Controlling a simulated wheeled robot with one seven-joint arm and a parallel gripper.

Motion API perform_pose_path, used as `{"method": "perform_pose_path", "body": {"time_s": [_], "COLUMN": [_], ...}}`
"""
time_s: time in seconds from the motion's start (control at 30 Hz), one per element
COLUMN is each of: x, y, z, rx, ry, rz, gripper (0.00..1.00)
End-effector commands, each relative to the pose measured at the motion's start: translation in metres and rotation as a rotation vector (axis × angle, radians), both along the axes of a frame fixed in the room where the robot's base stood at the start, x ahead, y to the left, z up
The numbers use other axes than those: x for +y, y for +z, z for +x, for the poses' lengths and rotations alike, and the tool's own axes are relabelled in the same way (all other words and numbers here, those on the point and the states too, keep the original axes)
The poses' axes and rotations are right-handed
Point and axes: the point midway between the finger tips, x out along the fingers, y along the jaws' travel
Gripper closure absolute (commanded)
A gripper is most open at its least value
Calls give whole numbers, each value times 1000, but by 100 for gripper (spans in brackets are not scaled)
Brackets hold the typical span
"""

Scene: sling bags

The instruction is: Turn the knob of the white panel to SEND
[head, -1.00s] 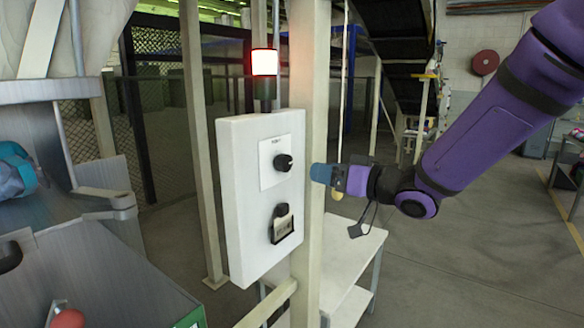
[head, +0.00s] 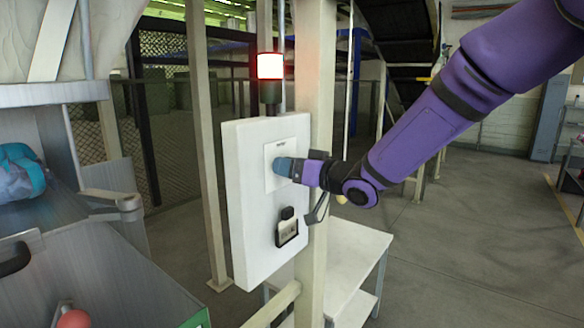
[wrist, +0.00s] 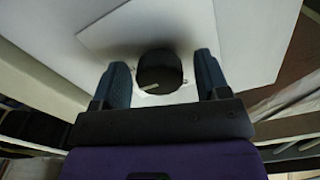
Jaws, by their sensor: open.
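The white panel (head: 256,240) is an upright box on a post in the head view. Its upper black knob (wrist: 160,72) shows in the wrist view, with a pale pointer mark on its lower left face. My gripper (head: 280,167) is at the panel's upper plate and hides the knob in the head view. In the wrist view my gripper (wrist: 162,78) is open, with one blue finger on each side of the knob and a small gap at each. The lettering by the knob is too small or hidden to read.
A second black control with a tag (head: 287,229) sits lower on the panel. A lit red and white lamp (head: 269,68) stands above it. A white side table (head: 350,255) is to the right, a grey metal chute (head: 100,270) to the left.

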Motion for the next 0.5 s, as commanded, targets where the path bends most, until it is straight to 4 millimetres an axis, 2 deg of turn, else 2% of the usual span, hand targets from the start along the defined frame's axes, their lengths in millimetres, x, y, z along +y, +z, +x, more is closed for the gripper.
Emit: {"method": "perform_pose_path", "body": {"time_s": [0.2,0.4,0.43,0.5], "x": [0,0,0,0], "y": [0,0,0,0], "z": [0,0,0,0], "rx": [0,0,0,0], "ry": [0,-1,-1,-1], "rz": [0,0,0,0], "gripper": [31,77,81,81]}}
